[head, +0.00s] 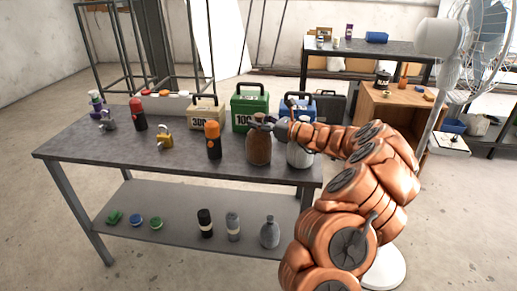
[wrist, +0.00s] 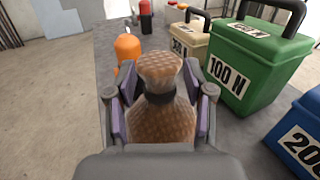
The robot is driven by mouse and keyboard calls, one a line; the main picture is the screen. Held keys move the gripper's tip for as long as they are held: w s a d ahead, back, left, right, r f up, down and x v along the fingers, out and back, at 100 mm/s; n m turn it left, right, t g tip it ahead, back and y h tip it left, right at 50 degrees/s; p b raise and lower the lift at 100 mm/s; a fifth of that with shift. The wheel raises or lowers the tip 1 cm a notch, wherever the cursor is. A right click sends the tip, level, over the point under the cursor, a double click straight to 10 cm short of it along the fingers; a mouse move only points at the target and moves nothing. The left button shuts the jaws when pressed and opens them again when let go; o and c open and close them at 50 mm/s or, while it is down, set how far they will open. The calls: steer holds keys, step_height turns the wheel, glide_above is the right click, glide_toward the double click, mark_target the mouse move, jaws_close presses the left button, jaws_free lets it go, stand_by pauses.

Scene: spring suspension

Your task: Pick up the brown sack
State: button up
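The brown sack (head: 258,148) stands upright near the front edge of the grey table, right of the middle. It has a dark tie round its neck and a flared top. In the wrist view the sack (wrist: 160,115) sits between the two purple-padded fingers of my gripper (wrist: 160,105). The fingers are on both sides of its neck, but I cannot tell whether they press on it. In the head view my gripper (head: 264,123) is at the sack's top, reaching in from the right.
An orange-capped bottle (head: 213,140) stands left of the sack, and a pale grey sack (head: 299,154) right of it. A green 100 N box (head: 249,108), a beige box (head: 206,114) and a blue box (head: 298,107) stand behind. The table's front edge is close.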

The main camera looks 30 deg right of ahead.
jaws_close()
stand_by(0.6)
